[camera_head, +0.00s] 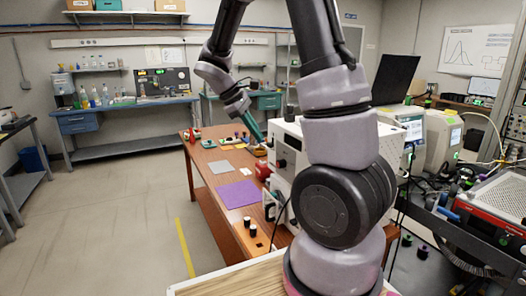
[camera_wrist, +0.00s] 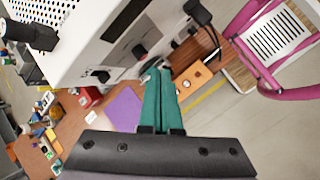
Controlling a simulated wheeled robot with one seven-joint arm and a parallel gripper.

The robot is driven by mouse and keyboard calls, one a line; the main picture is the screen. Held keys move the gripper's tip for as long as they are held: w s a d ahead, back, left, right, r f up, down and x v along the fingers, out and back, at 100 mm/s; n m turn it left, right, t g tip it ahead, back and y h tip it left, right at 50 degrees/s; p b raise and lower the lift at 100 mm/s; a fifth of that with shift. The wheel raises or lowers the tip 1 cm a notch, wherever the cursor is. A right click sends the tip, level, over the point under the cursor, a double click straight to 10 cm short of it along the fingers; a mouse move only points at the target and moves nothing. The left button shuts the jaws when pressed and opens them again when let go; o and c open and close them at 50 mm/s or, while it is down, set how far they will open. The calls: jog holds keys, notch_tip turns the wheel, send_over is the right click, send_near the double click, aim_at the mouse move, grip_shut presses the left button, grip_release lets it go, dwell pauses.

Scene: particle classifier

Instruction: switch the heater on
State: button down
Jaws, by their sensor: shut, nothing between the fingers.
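A white box-shaped instrument (camera_head: 287,135) stands on the brown table; I cannot tell for sure that it is the heater. In the wrist view its white front (camera_wrist: 92,45) carries a dark panel, a round dark knob (camera_wrist: 139,52) and a black knob or switch (camera_wrist: 101,76). I cannot read any label or setting. My gripper (camera_wrist: 158,72) has teal fingers, held together and empty. Its tips appear close to the lower front of the instrument, near the round knob; contact cannot be told. In the head view the gripper (camera_head: 256,133) is beside the instrument's left side.
A purple mat (camera_head: 238,194) and a grey mat (camera_head: 221,167) lie on the brown table (camera_head: 205,190). A red object (camera_head: 262,170) stands by the instrument. Floor at left is clear.

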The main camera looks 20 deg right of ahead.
aim_at(273, 151)
jog(key=w+a+f+n+t+h, duration=0.1)
jog(key=w+f+n+h, duration=0.7)
jog(key=w+f+n, duration=0.2)
notch_tip(273, 151, down, 2)
jog(key=shift+w+a+t, duration=0.2)
jog(key=shift+w+t, duration=0.1)
jog(key=shift+w, duration=0.35)
jog(key=x, duration=0.9)
jog(key=shift+d, duration=0.3)
jog(key=shift+w+d+r, duration=0.1)
jog(key=shift+d+r, duration=0.15)
jog(key=shift+r, duration=1.7)
